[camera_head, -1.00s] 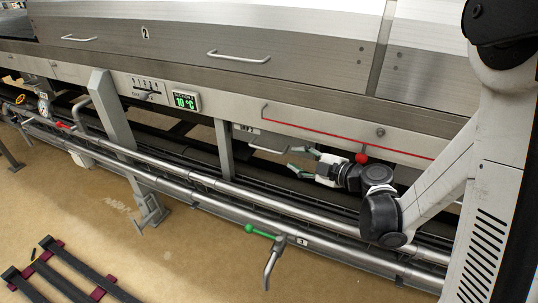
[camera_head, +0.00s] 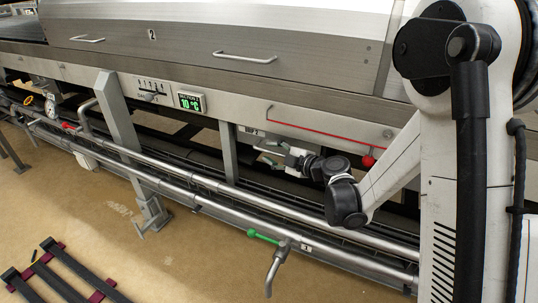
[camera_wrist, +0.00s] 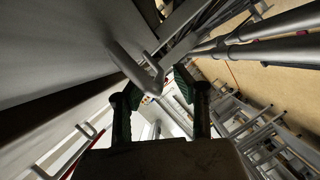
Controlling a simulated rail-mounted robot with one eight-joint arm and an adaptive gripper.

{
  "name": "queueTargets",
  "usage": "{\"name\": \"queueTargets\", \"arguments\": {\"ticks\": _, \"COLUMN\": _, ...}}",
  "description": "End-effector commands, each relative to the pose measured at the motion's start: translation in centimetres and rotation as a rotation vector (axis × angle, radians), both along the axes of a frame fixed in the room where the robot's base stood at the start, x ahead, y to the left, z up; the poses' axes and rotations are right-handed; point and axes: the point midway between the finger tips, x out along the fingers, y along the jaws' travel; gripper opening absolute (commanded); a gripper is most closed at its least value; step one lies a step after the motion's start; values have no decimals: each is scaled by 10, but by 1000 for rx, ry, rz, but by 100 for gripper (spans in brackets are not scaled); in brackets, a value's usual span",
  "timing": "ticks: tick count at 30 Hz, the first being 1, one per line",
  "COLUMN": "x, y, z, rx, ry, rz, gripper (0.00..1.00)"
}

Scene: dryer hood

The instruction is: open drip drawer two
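The drip drawer front (camera_head: 247,131), with a small dark label that looks like "DRIP 2", sits under the steel hood, left of my arm. Its grey bar handle shows in the wrist view (camera_wrist: 137,68), with its bent end between or just in front of my fingertips. My gripper (camera_head: 270,153) is at the drawer's front, its green-padded fingers spread apart in the wrist view (camera_wrist: 155,88). I see no finger clearly pressing on the handle. In the head view my fingers partly cover the handle. The drawer looks closed, though its edges are mostly hidden.
Long steel pipes (camera_head: 200,184) run in front of and below the drawer. A green-handled valve (camera_head: 265,237) hangs on the lower pipe. A red ball-ended rod (camera_head: 367,161) lies right of my gripper. A grey upright leg (camera_head: 120,130) stands to the left. A 10 °C display (camera_head: 190,101) sits above.

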Motion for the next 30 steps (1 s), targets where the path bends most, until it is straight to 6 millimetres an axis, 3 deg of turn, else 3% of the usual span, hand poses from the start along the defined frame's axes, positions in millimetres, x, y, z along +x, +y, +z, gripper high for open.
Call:
{"name": "queueTargets", "arguments": {"ticks": 14, "x": 8, "y": 9, "z": -2, "rx": 1, "ry": 1, "rz": 0, "gripper": 28}}
{"name": "queueTargets", "arguments": {"ticks": 20, "x": 8, "y": 9, "z": -2, "rx": 1, "ry": 1, "rz": 0, "gripper": 2}}
{"name": "queueTargets", "arguments": {"ticks": 30, "x": 8, "y": 9, "z": -2, "rx": 1, "ry": 1, "rz": 0, "gripper": 0}}
